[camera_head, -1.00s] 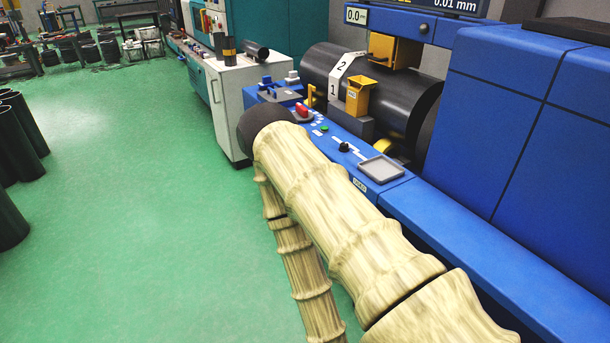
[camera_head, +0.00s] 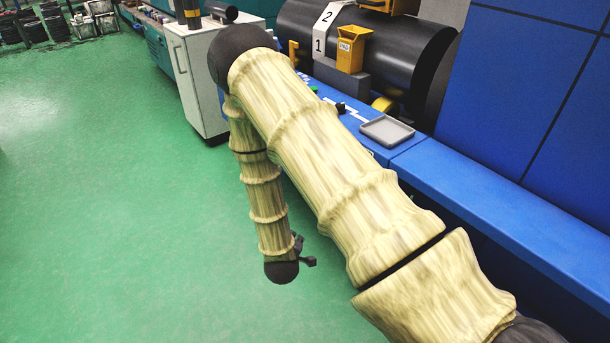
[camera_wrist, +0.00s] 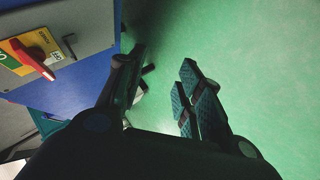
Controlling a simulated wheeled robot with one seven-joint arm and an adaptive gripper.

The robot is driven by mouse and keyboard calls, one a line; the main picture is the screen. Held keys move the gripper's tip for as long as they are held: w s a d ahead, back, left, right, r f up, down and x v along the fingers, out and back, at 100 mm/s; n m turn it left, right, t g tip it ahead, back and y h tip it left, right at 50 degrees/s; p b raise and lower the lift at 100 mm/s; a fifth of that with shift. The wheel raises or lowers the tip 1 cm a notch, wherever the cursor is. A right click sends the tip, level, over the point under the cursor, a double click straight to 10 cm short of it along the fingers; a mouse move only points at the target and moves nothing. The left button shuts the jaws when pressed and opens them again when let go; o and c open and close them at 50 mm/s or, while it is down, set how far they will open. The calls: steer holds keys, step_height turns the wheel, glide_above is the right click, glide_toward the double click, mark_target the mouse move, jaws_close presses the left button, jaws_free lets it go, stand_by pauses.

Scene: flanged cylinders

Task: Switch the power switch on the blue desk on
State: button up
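The power switch has a red handle (camera_wrist: 36,63) on a yellow and green plate (camera_wrist: 20,57), at the left edge of the wrist view. It sits on a grey panel (camera_wrist: 88,20). In the head view my arm hides the switch; part of the blue desk (camera_head: 384,153) shows beyond the arm. My gripper (camera_wrist: 163,72) is open and empty, its fingers over green floor to the right of the switch and apart from it. In the head view only small dark parts of it show at the arm's lower end.
A grey tray (camera_head: 387,130), a black knob (camera_head: 340,108) and a yellow bin (camera_head: 351,48) are on the desk. A big dark cylinder (camera_head: 385,45) lies behind. A white cabinet (camera_head: 190,85) stands at the left. The green floor (camera_head: 110,210) before the desk is clear.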

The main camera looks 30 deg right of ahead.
steer(key=w+d+r+n+h+b, duration=0.1)
steer(key=w+d+r+h+b, duration=0.45)
steer(key=w, duration=0.25)
steer(key=w+d+r+h+b, duration=0.4)
steer(key=w+r, duration=0.3)
steer(key=b+x, duration=0.1)
steer(key=x, duration=0.8)
steer(key=shift+w+d+r, duration=0.15)
steer(key=shift+d, duration=0.05)
jaws_close()
